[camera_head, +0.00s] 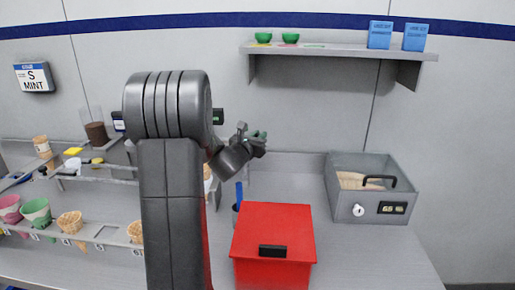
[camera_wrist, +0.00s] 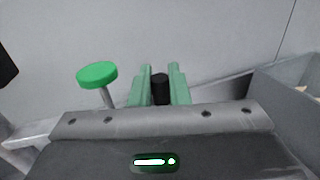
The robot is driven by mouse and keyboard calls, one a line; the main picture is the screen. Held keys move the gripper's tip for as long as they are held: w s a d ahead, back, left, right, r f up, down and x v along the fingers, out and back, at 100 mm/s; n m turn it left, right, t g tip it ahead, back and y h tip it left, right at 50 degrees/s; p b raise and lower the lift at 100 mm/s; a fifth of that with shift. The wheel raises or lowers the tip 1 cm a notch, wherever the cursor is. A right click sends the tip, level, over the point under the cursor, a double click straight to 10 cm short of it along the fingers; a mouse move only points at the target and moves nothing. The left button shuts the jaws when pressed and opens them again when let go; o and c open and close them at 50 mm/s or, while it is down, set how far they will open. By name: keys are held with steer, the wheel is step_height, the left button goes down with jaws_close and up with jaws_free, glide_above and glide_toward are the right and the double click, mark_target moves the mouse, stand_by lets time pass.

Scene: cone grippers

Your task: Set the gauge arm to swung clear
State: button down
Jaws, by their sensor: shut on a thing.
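My gripper (camera_head: 258,138) is at the end of my arm, in front of the back wall and behind the red box. In the wrist view its two green fingers (camera_wrist: 160,73) are closed around a dark upright cylinder (camera_wrist: 160,90), which looks like a knob or grip. I cannot tell for sure that this is part of the gauge arm; the rest of it is hidden by the gripper body. A green round disc on a thin grey stem (camera_wrist: 97,75) stands just left of the fingers, apart from them.
A red box (camera_head: 274,236) stands in front of my gripper. A grey open-topped box (camera_head: 348,209) with a lock stands to the right, its wall near the gripper. A shelf (camera_head: 330,49) is above. Cones in a rack (camera_head: 100,235) are at left.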

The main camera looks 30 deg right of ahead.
steer(key=w+d+n+t+y+b, duration=0.1)
steer(key=b, duration=0.4)
steer(key=shift+w+n+t+y, duration=0.3)
steer(key=shift+t+y, duration=0.1)
steer(key=shift+r, duration=0.15)
steer(key=c, duration=1.4)
jaws_free()
steer(key=shift+w, duration=0.1)
steer(key=shift+c, duration=0.2)
steer(key=shift+d, duration=0.1)
steer(key=b+v, duration=0.2)
steer(key=v, duration=1.2)
steer(key=shift+w, duration=0.15)
